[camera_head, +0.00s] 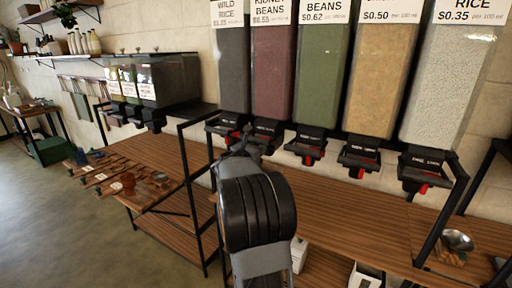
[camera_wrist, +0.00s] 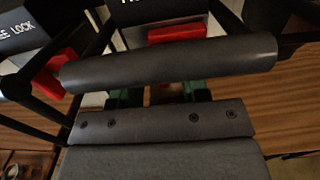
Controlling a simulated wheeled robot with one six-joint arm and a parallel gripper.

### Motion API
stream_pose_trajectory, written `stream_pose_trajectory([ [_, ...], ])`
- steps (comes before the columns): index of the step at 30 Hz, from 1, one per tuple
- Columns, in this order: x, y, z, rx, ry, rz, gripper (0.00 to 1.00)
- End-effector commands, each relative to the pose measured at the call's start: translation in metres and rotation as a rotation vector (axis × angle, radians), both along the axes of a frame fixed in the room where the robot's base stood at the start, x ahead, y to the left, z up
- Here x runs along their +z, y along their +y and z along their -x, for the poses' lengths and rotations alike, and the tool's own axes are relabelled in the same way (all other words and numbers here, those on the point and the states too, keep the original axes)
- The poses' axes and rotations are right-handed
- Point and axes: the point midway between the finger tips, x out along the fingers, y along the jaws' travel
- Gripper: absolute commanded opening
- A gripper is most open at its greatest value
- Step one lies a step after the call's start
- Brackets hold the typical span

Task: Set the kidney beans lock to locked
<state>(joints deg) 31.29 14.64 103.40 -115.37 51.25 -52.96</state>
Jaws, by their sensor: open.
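The kidney beans dispenser (camera_head: 272,72) is the tall clear bin of dark red beans, second from the left in the head view. Its black housing (camera_head: 269,129) sits at the bottom, and my arm partly hides its lock. My gripper (camera_head: 243,143) is raised just below and in front of the wild rice and kidney beans housings. In the wrist view, a red part (camera_wrist: 177,33) shows under a black housing, beyond a dark rounded bar. Another red part (camera_wrist: 52,74) is at the left, by a label reading LOCK. My gripper is open, with nothing seen held. I cannot tell the lock's setting.
More dispensers stand right, including the green beans bin (camera_head: 322,75) and the rice bin (camera_head: 440,85), with red parts beneath. Black frame posts (camera_head: 190,190) stand near my arm. The wooden shelf (camera_head: 350,205) below is mostly clear; a metal bowl (camera_head: 457,241) is at right.

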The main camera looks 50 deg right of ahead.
Motion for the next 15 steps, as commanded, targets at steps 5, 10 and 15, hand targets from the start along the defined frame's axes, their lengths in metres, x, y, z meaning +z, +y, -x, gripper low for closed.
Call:
stream_pose_trajectory([
  [5, 0.0002, -0.0015, -0.0005, 0.0, -0.001, 0.0, 0.41],
  [10, 0.0001, -0.0013, -0.0005, 0.0, -0.001, 0.0, 0.39],
  [15, 0.0001, -0.0011, -0.0005, 0.0, -0.001, 0.0, 0.22],
])
